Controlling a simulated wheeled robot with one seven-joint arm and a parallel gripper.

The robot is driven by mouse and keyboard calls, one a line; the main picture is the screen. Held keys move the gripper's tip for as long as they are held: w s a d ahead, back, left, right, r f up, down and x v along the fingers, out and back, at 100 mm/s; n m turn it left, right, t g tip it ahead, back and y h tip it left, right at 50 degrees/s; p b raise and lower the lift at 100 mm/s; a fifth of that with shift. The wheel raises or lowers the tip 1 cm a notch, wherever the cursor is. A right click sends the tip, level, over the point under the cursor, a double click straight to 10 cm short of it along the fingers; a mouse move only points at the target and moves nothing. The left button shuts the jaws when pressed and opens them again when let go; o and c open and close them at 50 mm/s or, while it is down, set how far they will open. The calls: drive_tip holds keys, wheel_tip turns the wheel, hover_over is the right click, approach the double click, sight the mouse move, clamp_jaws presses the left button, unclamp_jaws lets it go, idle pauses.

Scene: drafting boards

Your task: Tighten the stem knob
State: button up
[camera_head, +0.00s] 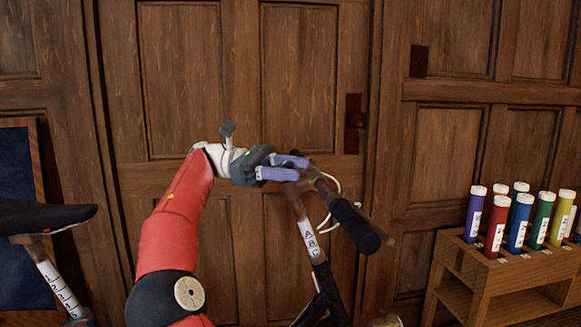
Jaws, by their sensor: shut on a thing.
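My gripper (302,169), with two purple fingers, is at the top of a stem, in the middle of the view. Its fingers are close together and shut at the stem's top end, where the stem knob is; the knob itself is hidden by the fingers. The brown stem (295,204) rises at a tilt from a dark frame and carries a white label (309,238) with the letters ABC. A handlebar with a black grip (355,226) extends to the lower right of my fingers, and a thin white cable loops beside it.
A dark saddle (45,216) on a post with a marked white strip (60,287) stands at the left. A wooden rack (480,277) with several coloured tubes stands at the right. Wooden panelled doors (180,80) close off the back. A framed dark blue board is at the left edge.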

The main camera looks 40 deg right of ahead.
drive_tip(key=shift+a+m+y, duration=0.1)
drive_tip(key=shift+m+y, duration=0.6)
drive_tip(key=shift+y, duration=0.1)
drive_tip(key=shift+m+g+y, duration=0.3)
drive_tip(key=shift+y, duration=0.1)
drive_tip(key=o, duration=1)
drive_tip(key=shift+c, duration=0.2)
